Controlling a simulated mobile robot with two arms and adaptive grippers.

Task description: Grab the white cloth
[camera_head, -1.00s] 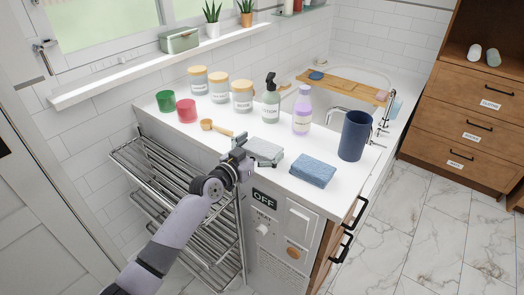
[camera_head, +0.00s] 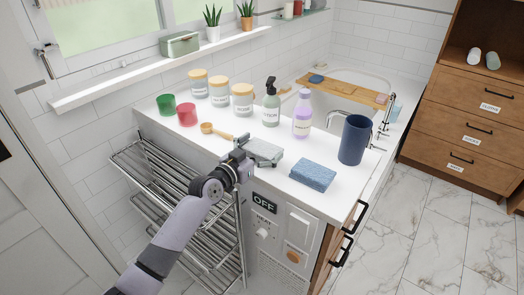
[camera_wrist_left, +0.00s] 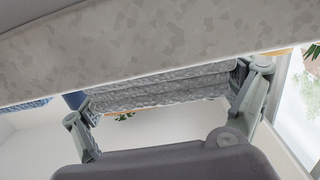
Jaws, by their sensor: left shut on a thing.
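The white cloth (camera_head: 265,150), pale and folded with a greyish edge, is at the counter's front edge in the head view. My left gripper (camera_head: 245,150) reaches it from the front left and is shut on its near end. In the left wrist view, the cloth's layered grey-white edge (camera_wrist_left: 160,90) spans between the two fingers of the left gripper (camera_wrist_left: 168,100). The fingers hide part of the cloth. I cannot tell whether the cloth is lifted clear of the counter. My right gripper is not in view.
A folded blue cloth (camera_head: 313,175) lies to the right, near a dark blue cup (camera_head: 354,139). A metal rack (camera_head: 165,175) is below left.

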